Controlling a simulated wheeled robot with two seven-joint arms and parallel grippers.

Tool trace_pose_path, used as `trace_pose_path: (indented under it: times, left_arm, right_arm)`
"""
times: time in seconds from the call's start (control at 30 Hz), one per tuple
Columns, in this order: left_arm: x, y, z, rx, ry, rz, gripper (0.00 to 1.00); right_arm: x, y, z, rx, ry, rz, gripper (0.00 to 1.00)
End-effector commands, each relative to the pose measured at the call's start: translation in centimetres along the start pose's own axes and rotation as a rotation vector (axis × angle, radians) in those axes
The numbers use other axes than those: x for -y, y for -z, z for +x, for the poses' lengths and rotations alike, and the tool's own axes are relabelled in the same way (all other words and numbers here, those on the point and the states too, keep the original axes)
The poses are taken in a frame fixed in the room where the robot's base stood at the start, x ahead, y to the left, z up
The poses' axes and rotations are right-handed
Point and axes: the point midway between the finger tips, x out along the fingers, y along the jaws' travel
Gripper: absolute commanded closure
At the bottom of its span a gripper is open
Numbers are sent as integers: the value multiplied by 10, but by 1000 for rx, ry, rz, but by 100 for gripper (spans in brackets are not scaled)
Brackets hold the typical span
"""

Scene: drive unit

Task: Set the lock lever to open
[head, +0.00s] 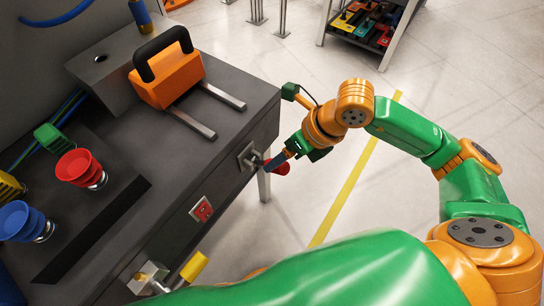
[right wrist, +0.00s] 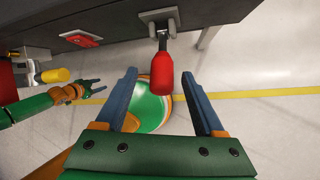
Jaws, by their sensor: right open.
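A lever with a red grip (right wrist: 162,78) sticks out from a grey mounting plate (head: 247,157) on the side of the dark bench. My right gripper (right wrist: 160,88) is open, with its blue fingers on either side of the red grip in the right wrist view; contact cannot be seen. In the head view, the right gripper (head: 276,162) partly covers the lever, and part of its red grip (head: 282,169) shows beyond the fingers. My left gripper (right wrist: 97,86) shows small in the right wrist view, its fingers apart, near a yellow handle (right wrist: 56,75).
A red switch (head: 201,209) and the yellow handle (head: 194,267) are on the same bench side. An orange block with a black handle (head: 166,72) and red and blue round parts (head: 79,166) stand on the bench top. The floor beside the bench is clear.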

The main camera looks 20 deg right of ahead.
Motion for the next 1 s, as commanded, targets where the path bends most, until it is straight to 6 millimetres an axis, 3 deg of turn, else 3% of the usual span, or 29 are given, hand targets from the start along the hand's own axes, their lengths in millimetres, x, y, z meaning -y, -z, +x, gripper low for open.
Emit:
trace_pose_path:
  times: [0.2, 0.47, 0.5, 0.7, 0.77, 1.0]
  left_arm:
    - [0, -2, 1, 3, -1, 0, 50]
    - [0, -1, 1, 2, -1, 0, 50]
    - [0, -1, 1, 2, -1, 0, 50]
    - [-1, -1, 1, 1, -1, 0, 50]
    - [-1, -1, 1, 1, -1, 0, 50]
    - [-1, 0, 1, -1, -1, 0, 50]
  right_arm:
    - [0, 0, 37, -1, -3, 2, 30]
    - [-1, 0, 42, 1, -3, 1, 30]
    - [-1, 0, 42, 1, -3, 1, 32]
    - [-1, 0, 42, 1, -4, 1, 86]
    - [-1, 0, 42, 0, -4, 2, 100]
    - [-1, 0, 42, 1, -4, 2, 100]
